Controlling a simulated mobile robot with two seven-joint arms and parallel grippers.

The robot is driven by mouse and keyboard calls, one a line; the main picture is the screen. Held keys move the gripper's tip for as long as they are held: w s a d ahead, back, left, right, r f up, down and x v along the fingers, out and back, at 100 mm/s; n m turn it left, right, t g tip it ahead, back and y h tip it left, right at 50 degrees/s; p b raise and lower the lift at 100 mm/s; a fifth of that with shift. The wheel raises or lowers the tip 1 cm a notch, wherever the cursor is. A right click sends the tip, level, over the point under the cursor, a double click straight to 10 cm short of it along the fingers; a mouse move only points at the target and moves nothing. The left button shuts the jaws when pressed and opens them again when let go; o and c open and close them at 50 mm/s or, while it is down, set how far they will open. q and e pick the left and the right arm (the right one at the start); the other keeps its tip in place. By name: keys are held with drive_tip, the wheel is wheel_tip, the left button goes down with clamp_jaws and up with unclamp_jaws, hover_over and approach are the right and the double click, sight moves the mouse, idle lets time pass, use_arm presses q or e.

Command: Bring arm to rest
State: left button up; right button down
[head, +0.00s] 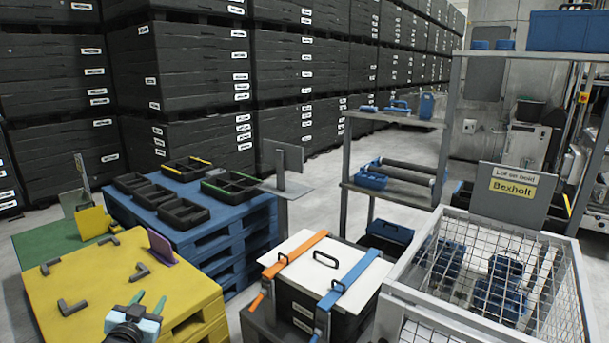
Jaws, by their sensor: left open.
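My left gripper (149,301) shows at the bottom left in the head view. Its two green fingers are apart, with nothing seen between them. It is over or just in front of the near edge of the yellow pallet table (110,290); the exact gap cannot be told. Only the end of the arm shows; the rest is outside the frame. My right gripper is not in view.
Dark corner brackets (72,307) lie on the yellow table. A blue pallet (215,235) bears black trays. A black crate (300,305) has a white lid and orange and blue straps. A wire cage (500,290) stands at right.

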use_arm(q)
drive_tip(key=s+d+f+g+h, duration=0.15)
drive_tip(key=s+d+f, duration=0.35)
drive_tip(key=s+f, duration=0.5)
drive_tip(key=s+d+f+g, duration=0.3)
drive_tip(key=s+d+f, duration=0.1)
drive_tip(key=s+f, duration=0.65)
drive_tip(key=s+d+f+g, duration=0.1)
drive_tip(key=s+d, duration=0.2)
drive_tip(key=s, duration=0.5)
drive_tip(key=s+d+f+g+h, duration=0.1)
drive_tip(key=s+d, duration=0.1)
drive_tip(key=s, duration=0.7)
drive_tip(key=s+d+n+g, duration=0.1)
drive_tip(key=s+d, duration=0.2)
drive_tip(key=s, duration=0.5)
drive_tip(key=shift+s+d+f, duration=0.3)
drive_tip(key=shift+s+f, duration=0.05)
drive_tip(key=shift+f, duration=0.05)
drive_tip(key=shift+g, duration=0.25)
